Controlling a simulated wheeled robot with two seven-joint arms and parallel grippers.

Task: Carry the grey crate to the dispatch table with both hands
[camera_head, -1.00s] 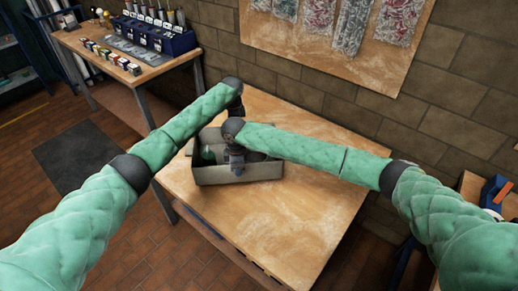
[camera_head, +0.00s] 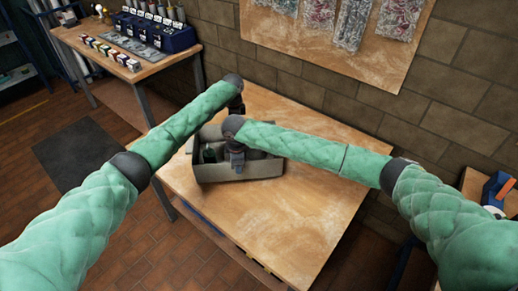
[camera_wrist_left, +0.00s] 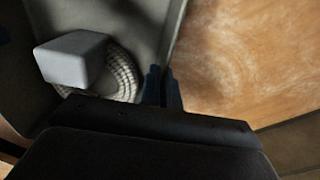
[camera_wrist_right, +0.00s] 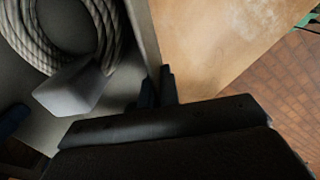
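The grey crate (camera_head: 240,172) is at the near left part of the wooden table; whether its base touches the top cannot be told. My right gripper (camera_head: 237,170) points down at its near wall, and in the right wrist view its fingers (camera_wrist_right: 157,88) are closed on the crate wall (camera_wrist_right: 143,35). My left gripper reaches the far side, partly hidden in the head view; in the left wrist view its fingers (camera_wrist_left: 163,85) are closed on the crate wall (camera_wrist_left: 174,35). Inside lie a coiled rope (camera_wrist_left: 122,75) and a pale grey block (camera_wrist_left: 72,58).
The wooden table (camera_head: 310,205) is bare right of the crate. Another table (camera_head: 150,68) at the upper left carries a blue bin (camera_head: 178,40) and a row of small boxes. A dark mat (camera_head: 75,152) lies on the brick floor. Bagged goods hang on a wall board (camera_head: 330,45).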

